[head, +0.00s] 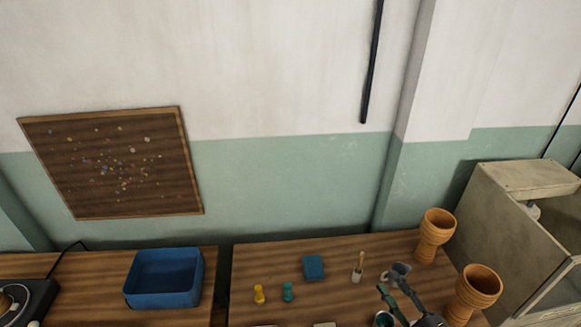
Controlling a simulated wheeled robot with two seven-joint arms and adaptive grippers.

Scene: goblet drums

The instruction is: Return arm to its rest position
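My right gripper (390,285) shows at the lower right of the head view, low in the picture above the right wooden table. Its two dark fingers look spread apart with nothing visible between them. One orange-brown goblet drum (435,235) stands upright at the table's back right corner. A second goblet drum (475,290) stands nearer, right of my gripper and apart from it. My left gripper is not in view.
The right table (340,256) holds a yellow piece (259,294), a teal piece (288,291), a blue block (313,267) and a small cup with a stick (357,272). A blue bin (165,278) sits on the left table. A grey cabinet (510,230) stands right.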

